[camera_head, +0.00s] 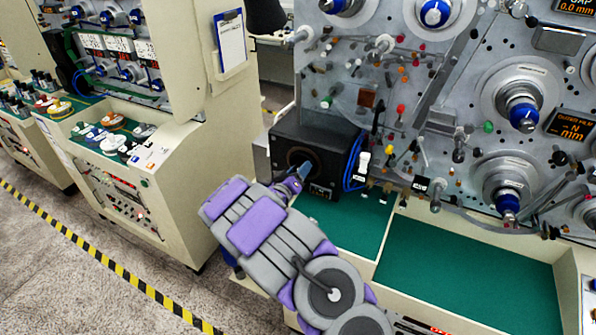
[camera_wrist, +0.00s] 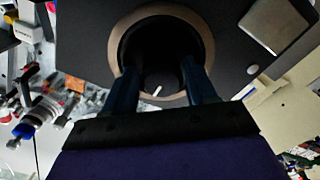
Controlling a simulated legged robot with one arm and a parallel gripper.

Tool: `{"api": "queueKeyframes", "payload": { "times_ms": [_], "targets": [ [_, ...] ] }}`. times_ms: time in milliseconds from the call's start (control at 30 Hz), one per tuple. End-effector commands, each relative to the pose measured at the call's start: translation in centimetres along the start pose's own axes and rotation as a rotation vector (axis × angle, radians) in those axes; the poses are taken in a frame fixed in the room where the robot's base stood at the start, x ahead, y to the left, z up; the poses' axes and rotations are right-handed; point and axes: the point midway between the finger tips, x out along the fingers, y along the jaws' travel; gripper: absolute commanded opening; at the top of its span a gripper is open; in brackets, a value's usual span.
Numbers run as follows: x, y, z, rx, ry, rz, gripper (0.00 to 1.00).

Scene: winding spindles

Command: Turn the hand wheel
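A black box (camera_head: 335,150) is mounted at the lower left of the winding machine's panel. Its front has a round dark opening with a tan ring (camera_wrist: 208,45), which also shows in the head view. I take the dark round part (camera_wrist: 160,78) inside the ring, with a short white mark, to be the hand wheel; its shape is hard to make out. My gripper (camera_wrist: 160,72) is open, its two blue fingers apart on either side of this dark part. In the head view my gripper (camera_head: 301,171) is in front of the ring. Contact cannot be told.
A green work surface (camera_head: 450,275) lies below the panel. Spindles with blue knobs (camera_head: 522,112) and thread guides stick out at the right. Blue cables (camera_head: 353,165) run beside the box.

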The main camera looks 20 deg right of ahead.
Motion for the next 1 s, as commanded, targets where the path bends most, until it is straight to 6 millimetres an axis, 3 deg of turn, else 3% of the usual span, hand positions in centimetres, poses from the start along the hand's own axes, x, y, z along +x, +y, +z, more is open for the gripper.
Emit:
{"api": "queueKeyframes", "payload": {
  "times_ms": [433,733,1000],
  "targets": [
    [-0.12,-0.13,-0.12,0.000,0.003,-0.003,0.13],
    [-0.16,-0.27,-0.18,0.038,0.006,-0.005,0.13],
    [-0.23,-0.27,-0.30,0.204,0.009,-0.003,0.13]
  ]
}}
